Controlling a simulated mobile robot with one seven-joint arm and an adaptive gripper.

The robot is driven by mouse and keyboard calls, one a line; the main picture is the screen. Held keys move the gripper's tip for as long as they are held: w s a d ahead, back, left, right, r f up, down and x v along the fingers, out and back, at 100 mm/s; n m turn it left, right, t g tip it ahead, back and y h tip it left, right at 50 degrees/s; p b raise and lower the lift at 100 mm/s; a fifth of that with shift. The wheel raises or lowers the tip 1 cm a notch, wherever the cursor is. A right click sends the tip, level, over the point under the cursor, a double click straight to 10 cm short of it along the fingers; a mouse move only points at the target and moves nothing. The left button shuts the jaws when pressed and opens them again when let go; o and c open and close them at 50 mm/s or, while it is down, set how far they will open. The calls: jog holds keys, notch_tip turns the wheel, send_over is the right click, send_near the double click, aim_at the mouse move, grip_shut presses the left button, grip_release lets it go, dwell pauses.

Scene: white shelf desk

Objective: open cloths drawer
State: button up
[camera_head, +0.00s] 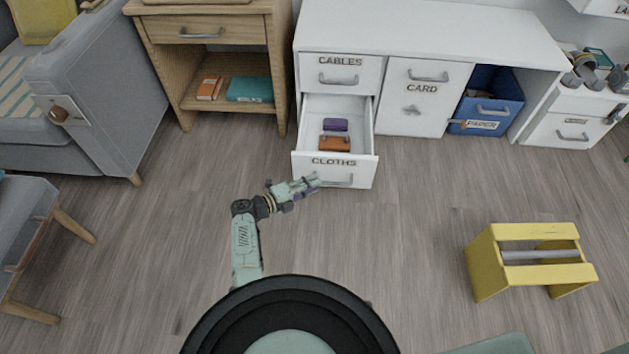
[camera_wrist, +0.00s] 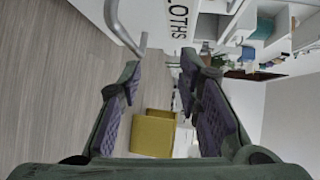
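The cloths drawer (camera_head: 335,167), a white drawer labelled CLOTHS, is pulled out from the white desk below the cables drawer. A purple folded item (camera_head: 335,125) and an orange-brown one (camera_head: 334,144) lie inside it. Its grey bar handle (camera_head: 338,182) is on the front, and a grey handle (camera_wrist: 142,44) shows beside the label in the wrist view. My gripper (camera_head: 314,182) is low in front of the drawer, just left of the handle. In the wrist view my gripper (camera_wrist: 160,80) has its purple-padded fingers apart with nothing held between them. The handle appears beyond the fingertips.
The closed cables drawer (camera_head: 339,73) is above, with the card door (camera_head: 425,95) and blue paper bin (camera_head: 488,105) to the right. A wooden nightstand (camera_head: 211,60) and grey sofa (camera_head: 100,90) stand left. A yellow stool (camera_head: 530,260) is at right. Floor between is clear.

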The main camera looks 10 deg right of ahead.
jog(key=p+v, duration=0.3)
jog(key=v, duration=0.3)
jog(key=shift+s+a, duration=0.2)
jog(key=shift+s, duration=0.3)
dwell(0.6)
